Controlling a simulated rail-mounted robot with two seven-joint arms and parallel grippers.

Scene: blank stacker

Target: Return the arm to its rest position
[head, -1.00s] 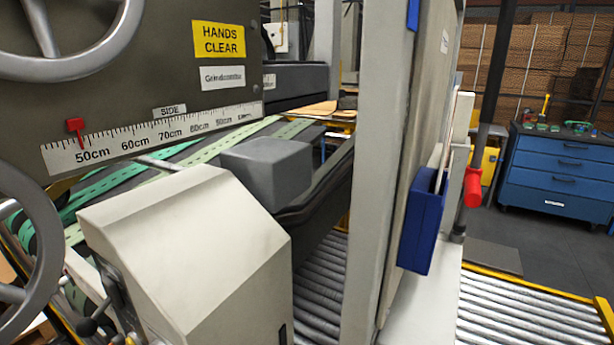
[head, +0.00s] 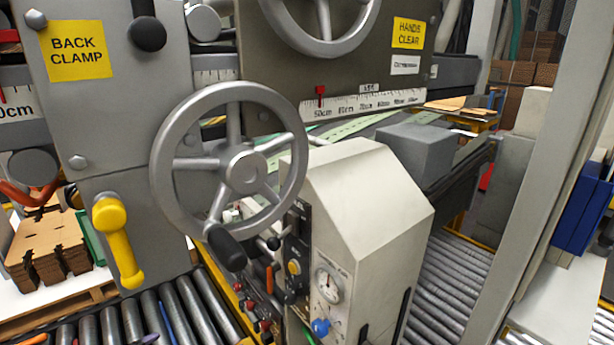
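Neither of my grippers shows in the head view, and no part of my arms can be made out. The view is filled by the machine. A large grey handwheel (head: 243,170) with a black knob stands at the centre left. A second handwheel (head: 325,22) is cut off by the top edge. A yellow lever handle (head: 118,243) hangs on the grey panel marked BACK CLAMP (head: 78,50).
A cream control housing (head: 372,210) with a gauge and knobs juts out at the centre. Roller conveyors run at the lower left (head: 140,322) and right (head: 450,275). Stacked cardboard blanks (head: 45,255) lie at the left. A grey post (head: 540,190) stands at the right.

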